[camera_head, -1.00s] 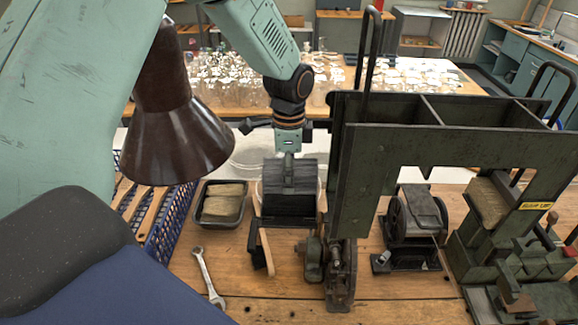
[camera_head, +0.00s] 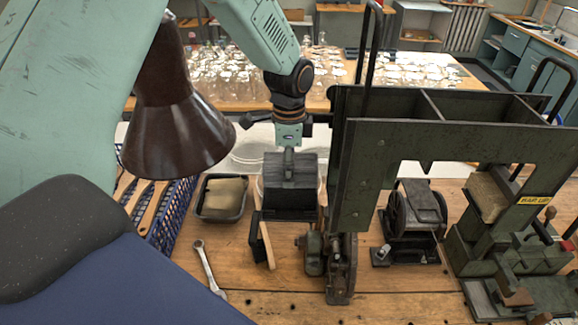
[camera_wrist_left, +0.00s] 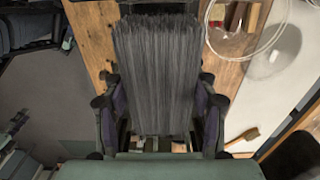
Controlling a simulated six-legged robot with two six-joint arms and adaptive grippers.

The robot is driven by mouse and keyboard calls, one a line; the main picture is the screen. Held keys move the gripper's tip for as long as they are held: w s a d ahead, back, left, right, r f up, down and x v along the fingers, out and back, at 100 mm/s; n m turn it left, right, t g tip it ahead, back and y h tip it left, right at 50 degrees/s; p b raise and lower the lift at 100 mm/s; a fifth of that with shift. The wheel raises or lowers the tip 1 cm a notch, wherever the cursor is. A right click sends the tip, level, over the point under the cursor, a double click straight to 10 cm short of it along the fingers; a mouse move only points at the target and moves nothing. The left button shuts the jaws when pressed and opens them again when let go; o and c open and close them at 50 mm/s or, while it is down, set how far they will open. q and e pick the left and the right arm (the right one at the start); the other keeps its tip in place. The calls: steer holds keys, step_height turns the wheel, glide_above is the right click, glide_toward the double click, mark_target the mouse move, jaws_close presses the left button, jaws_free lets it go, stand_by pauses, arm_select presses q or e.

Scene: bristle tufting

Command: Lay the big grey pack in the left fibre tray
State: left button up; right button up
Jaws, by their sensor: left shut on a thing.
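The big grey pack (camera_wrist_left: 158,75), a bundle of dark grey bristles, fills the space between the fingers of my left gripper (camera_wrist_left: 158,112) in the left wrist view. My gripper is shut on it. In the head view my left gripper (camera_head: 289,155) points down at a dark grey block (camera_head: 290,172), which looks like this pack. It stands left of the dark green machine. The machine's top has two open compartments with a divider between them. The left compartment (camera_head: 385,106) looks empty and may be the left fibre tray. My right gripper is out of view.
A black tray (camera_head: 222,214) with a tan pack (camera_head: 223,196) stands left of the grey block. A blue crate (camera_head: 168,225), a wrench (camera_head: 208,268) and a wooden-handled brush (camera_head: 267,245) are nearby. The machine's upright handle (camera_head: 368,45) rises beside the left compartment.

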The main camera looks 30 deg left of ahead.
arm_select(q)
steer(key=shift+f+b, duration=0.3)
steer(key=shift+f, duration=1.1)
stand_by(2.4)
steer(key=o, duration=1.2)
steer(key=shift+o, duration=0.5)
steer(key=shift+o, duration=1.2)
steer(key=shift+r, duration=4)
